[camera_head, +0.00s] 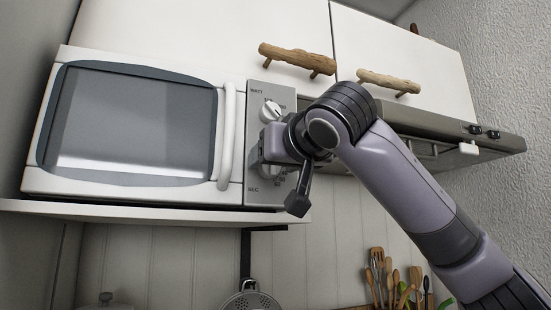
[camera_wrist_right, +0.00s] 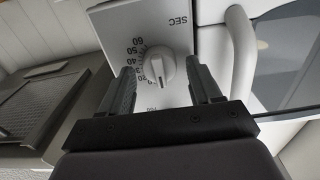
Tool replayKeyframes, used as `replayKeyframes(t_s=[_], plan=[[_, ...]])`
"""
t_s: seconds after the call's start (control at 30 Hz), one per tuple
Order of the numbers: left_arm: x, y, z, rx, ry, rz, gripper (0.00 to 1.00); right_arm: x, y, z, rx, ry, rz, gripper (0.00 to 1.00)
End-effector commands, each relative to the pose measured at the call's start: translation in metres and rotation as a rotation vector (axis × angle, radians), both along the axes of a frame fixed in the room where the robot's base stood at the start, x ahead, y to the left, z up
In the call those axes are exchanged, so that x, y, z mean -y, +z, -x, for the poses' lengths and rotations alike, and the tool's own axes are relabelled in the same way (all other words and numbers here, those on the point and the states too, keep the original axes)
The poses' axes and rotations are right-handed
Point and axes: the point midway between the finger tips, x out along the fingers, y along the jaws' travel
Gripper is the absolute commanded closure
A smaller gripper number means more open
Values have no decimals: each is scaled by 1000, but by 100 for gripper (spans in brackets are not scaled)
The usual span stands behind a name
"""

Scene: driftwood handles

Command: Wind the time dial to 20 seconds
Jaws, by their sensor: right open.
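The time dial (camera_wrist_right: 158,72) is a white round knob with a raised ridge on the microwave's grey panel. In the right wrist view it appears upside down, with "SEC" above it and numbers up to 60 along its left side. The ridge stands roughly upright in that picture; I cannot tell its exact setting. My right gripper (camera_wrist_right: 161,82) is open, with one finger on each side of the dial and visible gaps to it. My left gripper is not in view.
The white microwave (camera_head: 120,183) stands on a shelf (camera_head: 150,212), its door closed. A second white dial (camera_head: 270,111) is above, near "WATT". The door handle (camera_wrist_right: 240,52) is close beside the right gripper. Driftwood handles (camera_head: 297,57) are on the cabinets above.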

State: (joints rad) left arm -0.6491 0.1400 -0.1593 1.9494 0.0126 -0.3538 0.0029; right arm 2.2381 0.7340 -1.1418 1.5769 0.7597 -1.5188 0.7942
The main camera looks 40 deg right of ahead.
Motion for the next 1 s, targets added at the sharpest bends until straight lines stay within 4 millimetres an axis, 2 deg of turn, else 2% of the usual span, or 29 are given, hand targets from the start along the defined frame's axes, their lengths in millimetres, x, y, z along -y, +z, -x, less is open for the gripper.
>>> replayKeyframes(t_s=[0.03, 0.17, 0.2, 0.57, 1.0], plan=[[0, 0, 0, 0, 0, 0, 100, 0, 0, 0, 0, 0, 0, 43], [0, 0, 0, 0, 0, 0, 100, 0, 0, 0, 0, 0, 0, 86], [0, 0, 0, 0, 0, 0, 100, 0, 0, 0, 0, 0, 0, 90], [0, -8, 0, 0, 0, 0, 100, -1, -3, 0, 6, 2, -38, 90], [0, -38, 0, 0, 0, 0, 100, 0, -5, 0, 66, 5, -295, 90]])
